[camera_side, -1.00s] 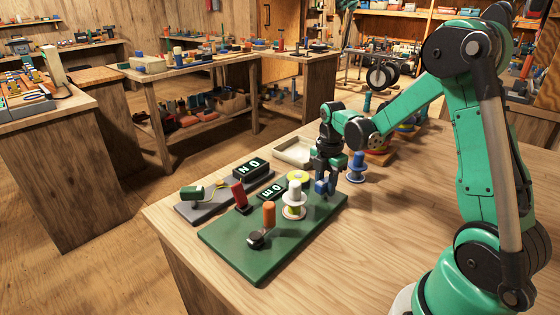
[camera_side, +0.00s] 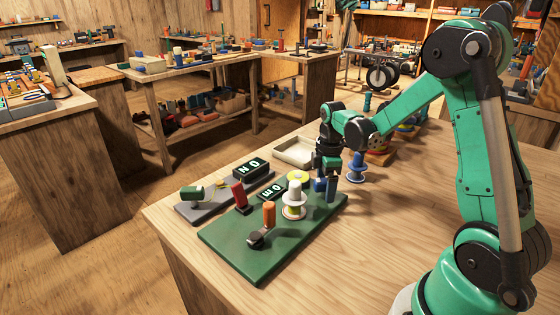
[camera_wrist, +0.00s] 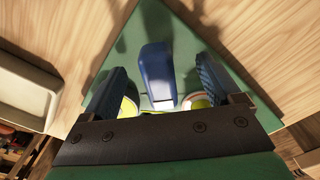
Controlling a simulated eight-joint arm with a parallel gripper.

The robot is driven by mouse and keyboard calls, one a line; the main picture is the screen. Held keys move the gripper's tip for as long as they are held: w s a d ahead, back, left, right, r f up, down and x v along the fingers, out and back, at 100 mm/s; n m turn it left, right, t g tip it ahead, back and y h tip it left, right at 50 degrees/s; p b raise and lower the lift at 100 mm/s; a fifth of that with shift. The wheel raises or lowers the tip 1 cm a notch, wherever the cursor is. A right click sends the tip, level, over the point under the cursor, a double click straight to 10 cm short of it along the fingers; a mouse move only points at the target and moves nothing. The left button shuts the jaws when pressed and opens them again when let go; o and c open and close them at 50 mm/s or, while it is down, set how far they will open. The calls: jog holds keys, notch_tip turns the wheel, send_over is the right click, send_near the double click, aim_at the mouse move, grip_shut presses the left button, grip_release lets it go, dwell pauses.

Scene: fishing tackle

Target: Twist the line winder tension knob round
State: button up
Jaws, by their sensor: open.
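The tension knob (camera_wrist: 155,72) shows in the wrist view as a blue, upright, narrow grip above the green board (camera_wrist: 185,40). My gripper (camera_side: 326,187) is open, pointing down over the back right corner of the board in the side view. In the wrist view its two dark blue fingers stand on either side of the knob, with a gap visible on each side. In the side view a little blue, probably the knob (camera_side: 319,185), shows beside the near finger; the rest is hidden. The winder's white spool (camera_side: 294,203) stands left of my gripper.
An orange post (camera_side: 269,214) and a small black crank knob stand on the board's front part. The table's right front is clear.

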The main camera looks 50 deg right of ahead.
jog(key=shift+r, duration=3.5)
jog(key=s+a+r+m+t, duration=0.1)
jog(key=s+a+m+t, duration=0.1)
jog(key=a+m, duration=0.3)
jog(key=s+a+r+m+t, duration=0.2)
jog(key=a+m+t, duration=0.2)
jog(key=a, duration=0.6)
jog(key=shift+s+a+r+m+t, duration=0.15)
jog(key=shift+a+r+m+t, duration=0.2)
jog(key=shift+t, duration=0.25)
